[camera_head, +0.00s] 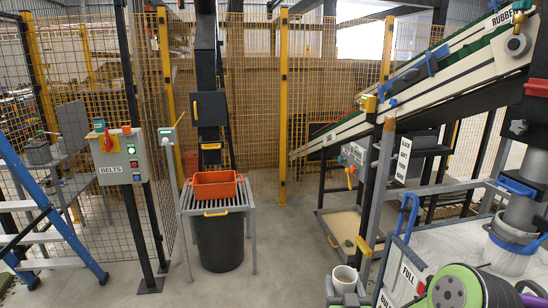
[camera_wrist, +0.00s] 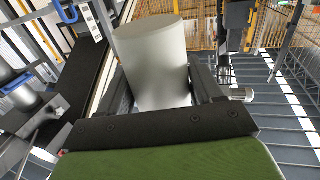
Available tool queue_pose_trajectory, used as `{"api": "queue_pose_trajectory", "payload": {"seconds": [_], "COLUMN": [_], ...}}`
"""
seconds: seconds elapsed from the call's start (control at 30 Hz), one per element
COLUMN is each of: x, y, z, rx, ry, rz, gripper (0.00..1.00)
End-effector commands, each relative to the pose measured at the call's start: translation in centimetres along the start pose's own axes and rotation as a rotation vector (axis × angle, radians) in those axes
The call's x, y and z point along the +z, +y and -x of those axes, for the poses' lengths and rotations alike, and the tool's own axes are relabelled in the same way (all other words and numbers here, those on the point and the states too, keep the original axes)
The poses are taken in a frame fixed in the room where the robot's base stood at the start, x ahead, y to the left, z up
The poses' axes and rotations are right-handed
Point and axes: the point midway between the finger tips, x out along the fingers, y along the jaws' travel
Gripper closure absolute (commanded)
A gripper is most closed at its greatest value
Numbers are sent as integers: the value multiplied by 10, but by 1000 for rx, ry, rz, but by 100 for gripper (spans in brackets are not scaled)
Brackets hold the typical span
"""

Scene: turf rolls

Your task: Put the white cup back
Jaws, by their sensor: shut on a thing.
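The white cup (camera_head: 345,274) is at the bottom of the head view, right of centre, with its open top facing up. My gripper (camera_head: 346,291) is shut on it, with a grey finger on each side. In the wrist view the cup (camera_wrist: 150,55) fills the space between the two dark fingers of my gripper (camera_wrist: 160,88). It looks plain and pale, and its lower part is hidden behind the gripper body. I cannot tell what place the cup belongs to.
A sloping conveyor (camera_head: 420,85) and a grey post (camera_head: 384,190) stand at right. A blue ladder (camera_head: 45,210) and a control box (camera_head: 118,157) are at left. The middle floor is clear.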

Motion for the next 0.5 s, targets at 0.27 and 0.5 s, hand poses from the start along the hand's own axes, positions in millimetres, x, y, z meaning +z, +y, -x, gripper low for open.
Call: {"api": "queue_pose_trajectory", "payload": {"seconds": [0.27, 0.5], "x": [-17, -16], "y": [-40, -39], "z": [11, 11], "rx": [-100, -96], "ry": [1, 3], "rz": [2, -1], "gripper": [74, 74]}}
